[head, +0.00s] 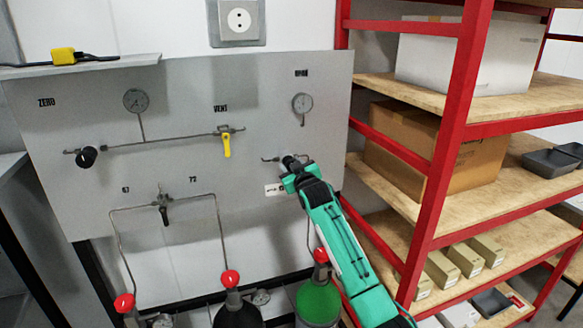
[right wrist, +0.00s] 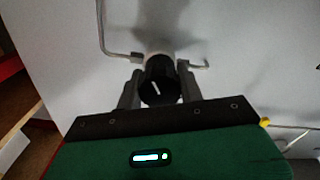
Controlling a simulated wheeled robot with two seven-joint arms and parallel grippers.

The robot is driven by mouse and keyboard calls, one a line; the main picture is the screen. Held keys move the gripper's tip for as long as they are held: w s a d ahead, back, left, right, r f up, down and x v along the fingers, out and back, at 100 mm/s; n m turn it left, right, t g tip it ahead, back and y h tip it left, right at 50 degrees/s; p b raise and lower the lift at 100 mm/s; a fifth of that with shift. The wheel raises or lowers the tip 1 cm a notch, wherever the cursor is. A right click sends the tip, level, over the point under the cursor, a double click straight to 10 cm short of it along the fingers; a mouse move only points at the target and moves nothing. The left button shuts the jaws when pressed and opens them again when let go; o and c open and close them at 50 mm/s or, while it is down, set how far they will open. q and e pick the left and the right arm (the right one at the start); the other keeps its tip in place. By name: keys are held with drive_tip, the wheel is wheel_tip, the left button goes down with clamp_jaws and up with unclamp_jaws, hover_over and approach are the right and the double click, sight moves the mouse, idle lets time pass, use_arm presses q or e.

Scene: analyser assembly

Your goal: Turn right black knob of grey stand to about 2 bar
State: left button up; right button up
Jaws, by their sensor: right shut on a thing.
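The grey stand (head: 180,100) is an upright panel with thin pipes and gauges. Its right black knob is mostly hidden by my gripper in the head view. In the right wrist view the black knob (right wrist: 159,82), with a white mark, sits between my two fingers. My right gripper (head: 291,166) is shut on this knob; it also shows in the right wrist view (right wrist: 158,88). The right gauge (head: 302,103) is above the knob, under the top right label; its needle is too small to read. The left black knob (head: 87,156) is free. My left gripper is not in view.
A yellow valve lever (head: 227,145) hangs at the panel's middle. A red shelf rack (head: 447,130) with boxes stands close on the right of my arm. Below the panel are a green cylinder (head: 318,302) and a black cylinder (head: 237,314) with red caps.

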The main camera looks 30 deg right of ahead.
drive_tip(key=shift+f+m, duration=0.2)
drive_tip(key=shift+m, duration=0.1)
drive_tip(key=o, duration=1)
drive_tip(key=shift+r, duration=0.1)
drive_tip(key=b+v, duration=0.5)
drive_tip(key=v, duration=0.9)
drive_tip(key=shift+d, duration=0.1)
